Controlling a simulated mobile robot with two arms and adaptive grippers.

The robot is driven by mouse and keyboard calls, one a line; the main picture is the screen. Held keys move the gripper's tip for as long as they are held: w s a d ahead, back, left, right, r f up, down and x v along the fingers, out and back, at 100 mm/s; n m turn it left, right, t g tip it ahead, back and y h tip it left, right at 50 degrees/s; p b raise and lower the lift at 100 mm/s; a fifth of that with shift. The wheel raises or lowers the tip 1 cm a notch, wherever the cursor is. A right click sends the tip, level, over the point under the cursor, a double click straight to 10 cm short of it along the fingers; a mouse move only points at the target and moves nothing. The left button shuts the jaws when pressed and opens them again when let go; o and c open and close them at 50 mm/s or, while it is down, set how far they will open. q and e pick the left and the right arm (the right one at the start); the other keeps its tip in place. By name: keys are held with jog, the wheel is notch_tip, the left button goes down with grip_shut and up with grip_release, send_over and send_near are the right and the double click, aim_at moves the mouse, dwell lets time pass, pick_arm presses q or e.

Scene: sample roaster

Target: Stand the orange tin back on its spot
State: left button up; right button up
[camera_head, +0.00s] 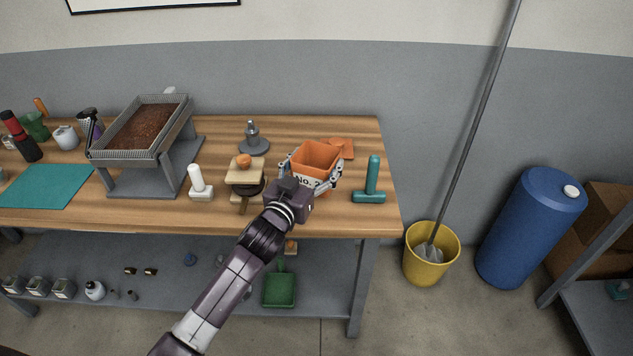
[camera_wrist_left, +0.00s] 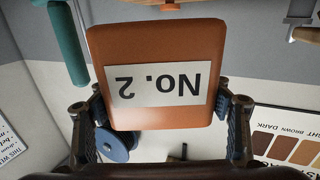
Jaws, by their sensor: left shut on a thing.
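The orange tin (camera_head: 317,157) has an open top and a white "No. 2" label. My left gripper (camera_head: 313,175) is shut on it, with one finger on each side. In the left wrist view the tin (camera_wrist_left: 155,55) fills the middle between the fingers (camera_wrist_left: 160,115), with its label reading upside down. The tin is over the right part of the bench; I cannot tell whether its base touches the wood. A flat orange patch (camera_head: 345,147) shows on the bench just behind it, partly hidden by the tin. My right gripper is not in view.
A teal T-shaped tool (camera_head: 372,184) stands close to the right of the tin. A wooden block stack with an orange knob (camera_head: 244,161) and a grey weighted stand (camera_head: 253,141) are to its left. The wooden bench (camera_head: 225,219) ends just beyond the teal tool.

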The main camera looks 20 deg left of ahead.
aim_at(323, 169)
pick_arm(q)
jog(key=shift+f+b, duration=0.3)
jog(key=shift+f, duration=2.7)
jog(key=shift+f, duration=0.1)
jog(key=shift+f, duration=0.15)
jog(key=o, duration=1.3)
